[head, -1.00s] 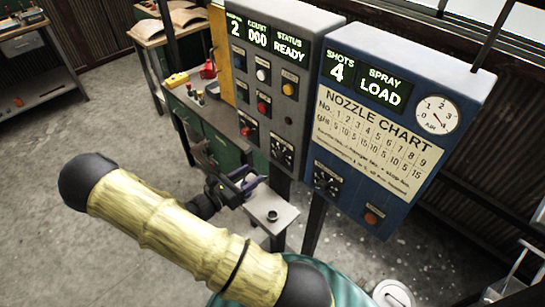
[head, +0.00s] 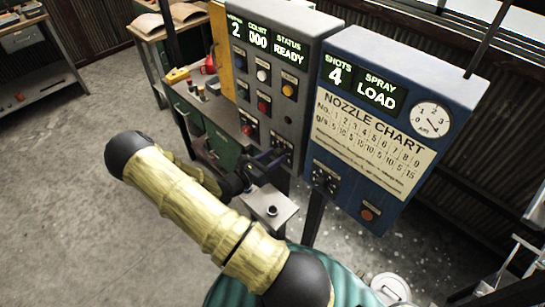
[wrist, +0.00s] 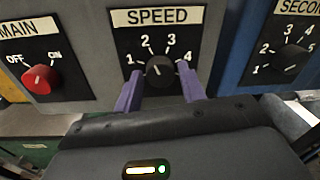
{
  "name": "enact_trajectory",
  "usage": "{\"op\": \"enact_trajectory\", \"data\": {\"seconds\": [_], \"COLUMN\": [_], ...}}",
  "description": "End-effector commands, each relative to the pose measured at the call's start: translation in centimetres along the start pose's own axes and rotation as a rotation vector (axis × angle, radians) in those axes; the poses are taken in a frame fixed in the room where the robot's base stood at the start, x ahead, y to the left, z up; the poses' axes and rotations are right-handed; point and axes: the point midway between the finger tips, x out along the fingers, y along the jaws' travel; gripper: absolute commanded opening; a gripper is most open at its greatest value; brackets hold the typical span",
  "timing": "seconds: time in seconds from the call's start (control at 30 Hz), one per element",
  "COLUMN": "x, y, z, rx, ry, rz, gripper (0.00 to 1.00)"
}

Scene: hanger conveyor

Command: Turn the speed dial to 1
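The speed dial (wrist: 160,70) is a black knob under a "SPEED" label, with marks 1 to 4, on the grey control panel (wrist: 88,60). Its small white pointer line appears to aim up toward 2. My gripper (wrist: 161,86) has its two purple fingers apart, one at the lower left and one at the lower right of the knob. I cannot tell whether either finger touches it. In the head view, my gripper (head: 266,161) is at the lower part of the grey panel (head: 308,75), and partly hides the speed dial (head: 281,150).
The red main switch (wrist: 40,79) is left of the dial. A second numbered dial (wrist: 290,58) is on the blue panel (head: 445,75) to the right. The grey panel's display (head: 258,38) reads 2, 000 and READY. A small shelf (head: 284,216) stands below my gripper.

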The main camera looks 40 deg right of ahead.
Motion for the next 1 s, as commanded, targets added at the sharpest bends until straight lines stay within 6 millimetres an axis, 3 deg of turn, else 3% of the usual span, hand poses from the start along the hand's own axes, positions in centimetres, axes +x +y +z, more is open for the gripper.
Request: {"op": "enact_trajectory", "data": {"seconds": [0.03,0.13,0.17,0.57,1.0], "x": [-0.02,-0.03,-0.03,-0.06,-0.07], "y": [0.0,0.0,0.0,0.02,0.09], "z": [0.01,0.02,0.02,0.12,0.18], "rx": [0.0,0.0,0.0,-0.055,-0.345], "ry": [0.0,0.0,0.0,-0.004,-0.021], "rz": [0.0,0.0,0.0,0.0,-0.002], "gripper": [0.3,0.1,0.09,0.09,0.09]}}
